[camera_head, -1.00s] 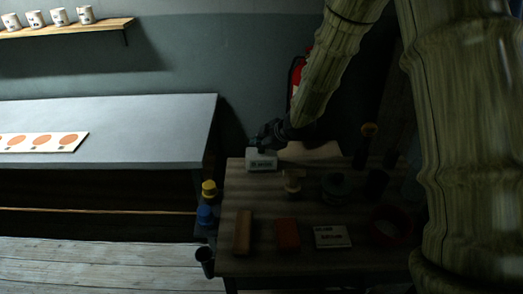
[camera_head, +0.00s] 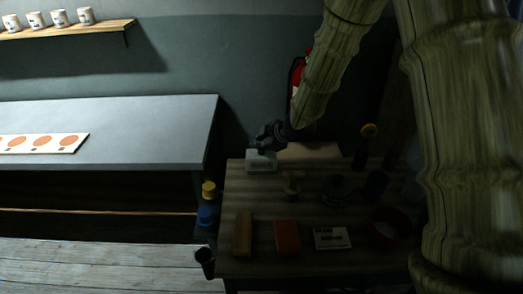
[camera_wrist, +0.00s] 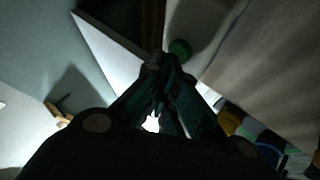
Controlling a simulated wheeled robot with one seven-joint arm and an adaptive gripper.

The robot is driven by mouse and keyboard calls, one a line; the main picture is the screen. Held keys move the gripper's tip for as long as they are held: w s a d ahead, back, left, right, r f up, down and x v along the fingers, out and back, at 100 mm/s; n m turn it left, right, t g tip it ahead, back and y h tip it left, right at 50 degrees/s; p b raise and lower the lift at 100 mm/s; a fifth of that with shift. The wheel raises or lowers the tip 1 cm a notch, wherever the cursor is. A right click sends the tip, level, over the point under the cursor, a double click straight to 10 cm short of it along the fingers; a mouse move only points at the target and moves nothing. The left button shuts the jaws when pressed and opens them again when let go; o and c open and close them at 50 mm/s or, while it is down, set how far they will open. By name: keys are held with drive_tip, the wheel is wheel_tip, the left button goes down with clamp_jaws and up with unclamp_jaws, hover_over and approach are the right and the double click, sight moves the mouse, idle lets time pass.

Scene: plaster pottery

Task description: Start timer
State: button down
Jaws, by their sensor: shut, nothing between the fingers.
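The timer (camera_head: 261,164) is a small pale box at the back left corner of the dark wooden table. In the wrist view a round green button (camera_wrist: 180,48) shows on a pale surface, just beyond my fingertips. My gripper (camera_head: 264,146) is just above and at the timer's top in the head view. My gripper's fingers (camera_wrist: 163,70) are shut and empty, close to the button. I cannot tell whether they touch it. The timer's display is too dim to read.
The wooden table (camera_head: 265,212) carries a brown block (camera_head: 243,233), an orange block (camera_head: 287,235), a white card (camera_head: 332,238) and dark pots. Yellow (camera_head: 209,189) and blue (camera_head: 205,215) items hang at its left edge. A grey bench (camera_head: 130,125) stands left; a red extinguisher (camera_head: 297,75) is behind.

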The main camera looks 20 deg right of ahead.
sight(259, 152)
drive_tip(key=shift+r+p, duration=0.3)
drive_tip(key=shift+r, duration=0.25)
drive_tip(key=shift+r+p, duration=2.1)
drive_tip(key=shift+r, duration=0.4)
